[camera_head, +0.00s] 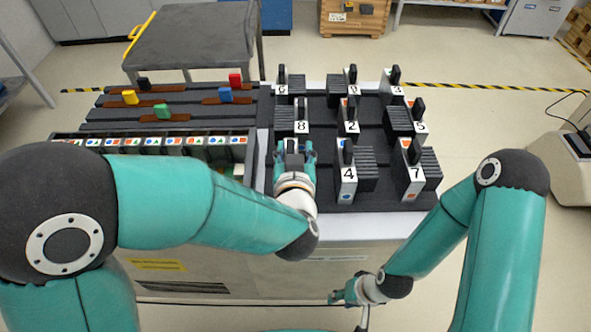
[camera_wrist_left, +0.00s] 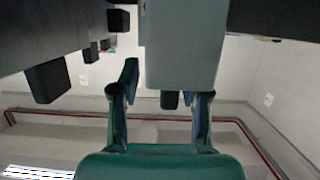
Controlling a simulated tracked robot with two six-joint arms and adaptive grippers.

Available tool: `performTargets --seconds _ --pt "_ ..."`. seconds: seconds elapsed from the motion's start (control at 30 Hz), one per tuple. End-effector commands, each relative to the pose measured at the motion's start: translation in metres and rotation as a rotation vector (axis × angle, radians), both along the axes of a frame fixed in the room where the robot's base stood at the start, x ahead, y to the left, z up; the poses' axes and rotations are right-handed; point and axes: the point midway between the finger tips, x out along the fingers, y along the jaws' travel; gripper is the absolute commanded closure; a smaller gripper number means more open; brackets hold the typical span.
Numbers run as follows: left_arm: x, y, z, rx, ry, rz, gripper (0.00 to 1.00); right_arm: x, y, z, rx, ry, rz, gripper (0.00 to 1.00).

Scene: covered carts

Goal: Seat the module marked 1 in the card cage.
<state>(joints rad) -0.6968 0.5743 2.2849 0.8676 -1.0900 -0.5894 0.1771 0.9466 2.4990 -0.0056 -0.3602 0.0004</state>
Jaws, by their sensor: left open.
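Several white-and-black modules with dark handles stand in rows on the black rack (camera_head: 330,196); I can read 8 (camera_head: 302,120), 2 (camera_head: 351,122), 4 (camera_head: 348,175) and 7 (camera_head: 414,172). No face marked 1 is readable. My left gripper (camera_head: 294,150) is open at the rack's front-left place and hides most of what stands there. In the left wrist view a grey block (camera_wrist_left: 185,45) shows beyond the open fingers (camera_wrist_left: 160,95); I cannot tell whether they touch it. The card cage (camera_head: 245,152) is left of the rack, partly behind my left arm. My right gripper (camera_head: 345,295) hangs low before the cart.
A grey table cart (camera_head: 190,40) stands behind. Floor to the right of the cart is mostly clear.

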Motion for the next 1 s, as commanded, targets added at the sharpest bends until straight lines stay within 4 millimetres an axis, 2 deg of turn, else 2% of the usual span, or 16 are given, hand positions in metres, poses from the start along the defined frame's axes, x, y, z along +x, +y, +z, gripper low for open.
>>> performTargets --seconds 0.07,0.3,0.37,1.0 --pt "0.0001 0.0051 0.0003 -0.001 0.000 0.012 0.54 -0.0001 0.0001 0.0004 0.000 0.000 0.000 0.60" --pt "0.0004 0.0093 0.0004 0.000 0.000 0.020 0.93 0.0000 0.0002 0.0004 0.000 0.000 0.001 0.60" --pt "0.0003 0.0095 0.0004 -0.001 0.000 0.021 1.00 0.0001 0.0002 0.0004 0.000 0.000 0.001 0.60" --pt "0.0008 0.0101 0.0049 -0.002 -0.005 0.022 1.00 0.0001 0.0001 0.0011 0.000 0.000 0.001 0.60"
